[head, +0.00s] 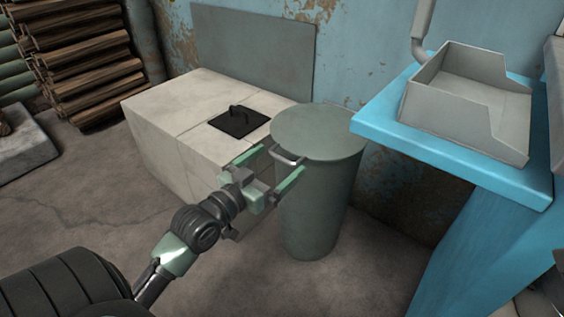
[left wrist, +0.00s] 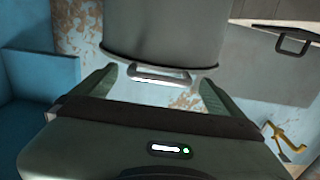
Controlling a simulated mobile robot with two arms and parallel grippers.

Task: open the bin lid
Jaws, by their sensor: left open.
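The bin (head: 315,205) is a tall grey-green cylinder standing on the floor. Its round lid (head: 320,130) lies flat and closed on top. A light metal handle (head: 287,158) sticks out from the lid's near left edge. My left gripper (head: 278,163) is open, with its green fingers on either side of the handle. In the left wrist view, the handle (left wrist: 160,77) lies between the spread fingertips, with the bin (left wrist: 165,30) behind it. I cannot tell whether the fingers touch the handle. My right gripper is out of view.
A pale stone block (head: 185,115) with a black handled hatch (head: 239,122) stands left of the bin. A blue counter (head: 450,160) bearing a grey open tray (head: 465,110) is close on the right. Stacked logs (head: 85,60) are at the far left.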

